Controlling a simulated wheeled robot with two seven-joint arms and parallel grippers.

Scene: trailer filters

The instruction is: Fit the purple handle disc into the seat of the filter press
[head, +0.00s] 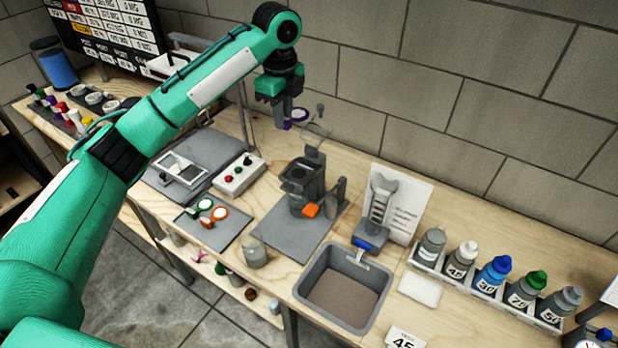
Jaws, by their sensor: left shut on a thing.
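My left gripper (290,121) hangs at the end of the green arm, above the back of the bench and near the wall. It is shut on the purple handle disc (299,115), a ring-shaped piece with a purple rim, held in the air. The filter press (303,180) is a dark grey device with an orange part at its front, standing on a grey mat. The disc is above and slightly left of the press, apart from it. The press seat is too small to make out clearly. My right gripper is not in view.
Green and orange handle discs (213,212) lie on a dark mat left of the press. A control box (238,175) with buttons sits behind them. A grey bin (345,287) stands in front, and several bottles (492,274) stand in a rack at right. A grey stand (375,215) is right of the press.

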